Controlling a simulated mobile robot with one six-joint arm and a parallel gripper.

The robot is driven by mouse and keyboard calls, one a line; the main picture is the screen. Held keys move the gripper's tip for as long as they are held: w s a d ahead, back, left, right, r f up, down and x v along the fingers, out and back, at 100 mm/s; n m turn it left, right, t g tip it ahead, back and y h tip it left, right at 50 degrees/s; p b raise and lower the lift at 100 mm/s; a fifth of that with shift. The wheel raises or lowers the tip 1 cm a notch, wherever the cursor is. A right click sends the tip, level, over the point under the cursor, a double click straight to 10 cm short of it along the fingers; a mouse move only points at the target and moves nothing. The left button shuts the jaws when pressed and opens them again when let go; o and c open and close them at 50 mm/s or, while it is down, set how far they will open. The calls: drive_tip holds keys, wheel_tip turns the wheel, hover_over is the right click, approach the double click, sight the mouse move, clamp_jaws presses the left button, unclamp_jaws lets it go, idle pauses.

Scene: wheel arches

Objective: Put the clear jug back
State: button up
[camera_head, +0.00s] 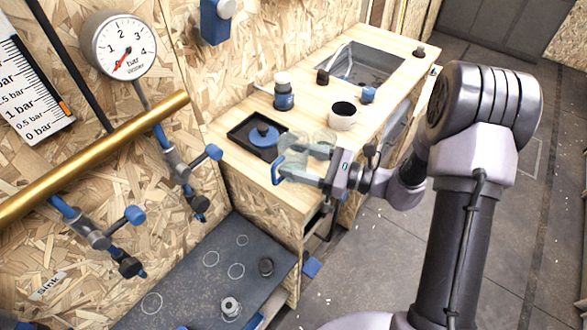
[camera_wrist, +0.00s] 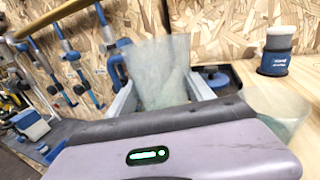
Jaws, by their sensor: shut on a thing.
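The clear jug (camera_head: 290,163) is between the fingers of my gripper (camera_head: 297,164), which is shut on it. In the head view it is at the front edge of the wooden counter, with a blue handle on its left side. In the wrist view the jug (camera_wrist: 160,70) stands up between the two pale fingers, see-through and slightly blurred. Its lower part is hidden behind my gripper body. I cannot tell from these frames whether its base touches the counter.
A black tray (camera_head: 238,134) with a blue-lidded item (camera_head: 264,136) lies behind the jug. A blue jar (camera_head: 284,95), a pale cup (camera_head: 343,115) and a second clear vessel (camera_wrist: 282,108) are nearby. The sink (camera_head: 365,68) is farther back. A dark mat (camera_head: 200,285) with drawn circles lies lower left.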

sight(294, 167)
drive_tip(key=shift+w+a+f, duration=0.15)
drive_tip(key=shift+w+a, duration=0.2)
drive_tip(key=shift+w, duration=0.2)
drive_tip(key=shift+f+b, duration=1.1)
drive_tip(key=shift+f, duration=0.55)
drive_tip(key=shift+f, duration=0.15)
drive_tip(key=o, duration=1.5)
